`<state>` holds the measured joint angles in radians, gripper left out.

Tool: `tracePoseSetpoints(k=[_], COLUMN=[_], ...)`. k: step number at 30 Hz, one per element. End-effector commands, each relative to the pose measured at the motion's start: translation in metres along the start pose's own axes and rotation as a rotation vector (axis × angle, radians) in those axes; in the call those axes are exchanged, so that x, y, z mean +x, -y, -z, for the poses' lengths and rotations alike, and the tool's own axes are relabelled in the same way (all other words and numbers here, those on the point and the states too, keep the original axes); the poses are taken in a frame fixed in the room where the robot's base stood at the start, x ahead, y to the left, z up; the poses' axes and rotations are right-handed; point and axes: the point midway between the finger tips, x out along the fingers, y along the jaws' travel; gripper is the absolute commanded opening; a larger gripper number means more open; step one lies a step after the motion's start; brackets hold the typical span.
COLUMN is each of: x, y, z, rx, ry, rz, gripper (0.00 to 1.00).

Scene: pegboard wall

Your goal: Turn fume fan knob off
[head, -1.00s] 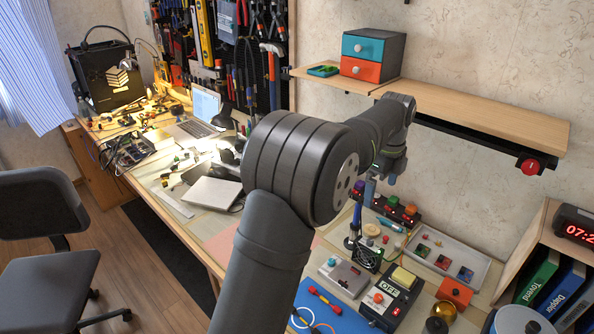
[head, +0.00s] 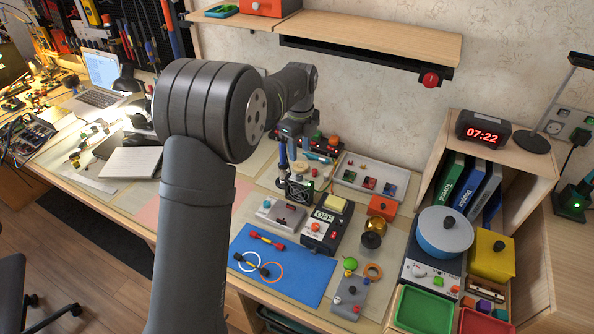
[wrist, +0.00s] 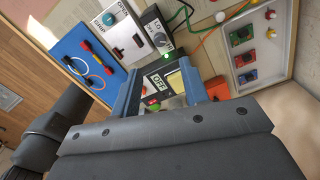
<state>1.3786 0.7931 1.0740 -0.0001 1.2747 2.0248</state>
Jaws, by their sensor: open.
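In the wrist view, a small black control box (wrist: 146,22) with a round grey knob (wrist: 161,40) and "LO" and "OFF" lettering lies just beyond my fingertips; its pointer position is too small to read. I cannot make out this knob in the head view. A small black fan with a grille (head: 299,189) stands on the bench there. My gripper (head: 294,150) is above and behind the fan. In the wrist view my gripper (wrist: 163,88) has its two blue fingers apart, with nothing held. Between them shows a dark box (wrist: 159,83) with an "OFF" display.
The dark "OFF" box (head: 325,222) with its yellow pad stands right of a grey switch box (head: 279,213). A blue mat (head: 300,278) with cables lies in front. A grey tray (head: 350,181) is behind. A shelf (head: 400,42) overhangs the bench.

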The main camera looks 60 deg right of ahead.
Motion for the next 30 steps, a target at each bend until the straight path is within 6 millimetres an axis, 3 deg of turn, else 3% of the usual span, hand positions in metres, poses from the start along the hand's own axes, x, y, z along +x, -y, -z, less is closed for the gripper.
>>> tracePoseSetpoints(k=[6, 13, 26, 27, 30], x=[0.049, 0.085, 0.097, 0.097, 0.097], y=[-0.001, 0.0, 0.0, 0.0, 0.0], z=[0.0, 0.0, 0.0, 0.0, 0.0], rx=[0.0, -0.001, -0.001, -0.001, -0.001], ry=[-0.001, -0.001, 0.0, 0.0, 0.0], rz=[-0.003, -0.001, 0.0, 0.0, 0.0], gripper=[0.41, 0.41, 0.41, 0.39, 0.2])
